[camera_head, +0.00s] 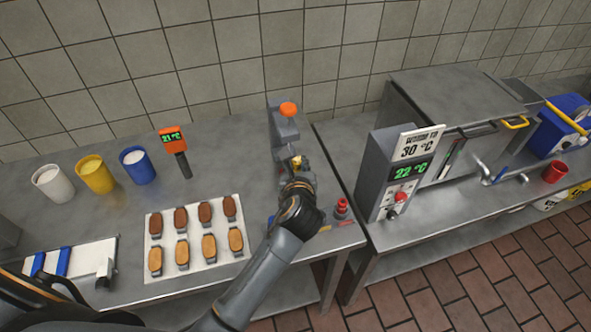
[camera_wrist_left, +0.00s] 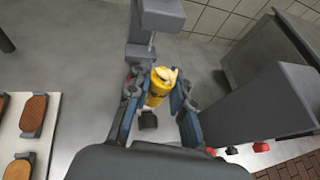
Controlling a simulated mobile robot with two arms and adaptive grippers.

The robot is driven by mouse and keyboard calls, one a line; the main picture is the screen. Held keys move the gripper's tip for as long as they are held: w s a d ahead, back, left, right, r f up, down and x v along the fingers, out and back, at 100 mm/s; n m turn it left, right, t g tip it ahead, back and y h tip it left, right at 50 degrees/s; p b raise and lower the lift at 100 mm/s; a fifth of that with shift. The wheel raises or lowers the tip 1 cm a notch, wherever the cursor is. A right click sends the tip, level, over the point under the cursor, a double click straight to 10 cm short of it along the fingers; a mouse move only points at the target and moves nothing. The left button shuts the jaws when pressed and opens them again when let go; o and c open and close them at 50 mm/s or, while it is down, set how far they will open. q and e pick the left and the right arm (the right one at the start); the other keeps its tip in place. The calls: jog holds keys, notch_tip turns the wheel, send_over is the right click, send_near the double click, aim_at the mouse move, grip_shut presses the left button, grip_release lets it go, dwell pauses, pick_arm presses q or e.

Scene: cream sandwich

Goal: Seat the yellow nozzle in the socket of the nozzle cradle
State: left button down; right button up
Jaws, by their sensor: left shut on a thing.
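My left gripper (camera_head: 297,168) is shut on the yellow nozzle (camera_head: 298,160), above the right part of the left table. In the left wrist view, the yellow nozzle (camera_wrist_left: 157,88) sits upright between the two fingers of the left gripper (camera_wrist_left: 160,95). A small dark block (camera_wrist_left: 148,120) shows just below the nozzle. The nozzle cradle is not clearly seen; my gripper and forearm cover much of the tabletop there. A red nozzle-like piece (camera_head: 342,207) stands at the table's right edge. My right gripper is not in view.
A grey dispenser (camera_head: 284,128) with an orange knob stands just behind the gripper. A white tray (camera_head: 158,222) of several brown and tan biscuits lies to the left. Several cups and an orange thermometer (camera_head: 172,137) stand behind it. A grey control box (camera_head: 375,178) stands to the right.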

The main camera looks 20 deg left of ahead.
aim_at(295, 165)
pick_arm(q)
jog(key=w+f, duration=0.1)
jog(key=w+a+f, duration=0.1)
jog(key=f, duration=0.1)
jog(key=shift+w, duration=0.2)
notch_tip(295, 165, down, 3)
jog(key=shift+r, duration=0.2)
jog(key=shift+f, duration=0.35)
jog(key=c, duration=1.2)
grip_release()
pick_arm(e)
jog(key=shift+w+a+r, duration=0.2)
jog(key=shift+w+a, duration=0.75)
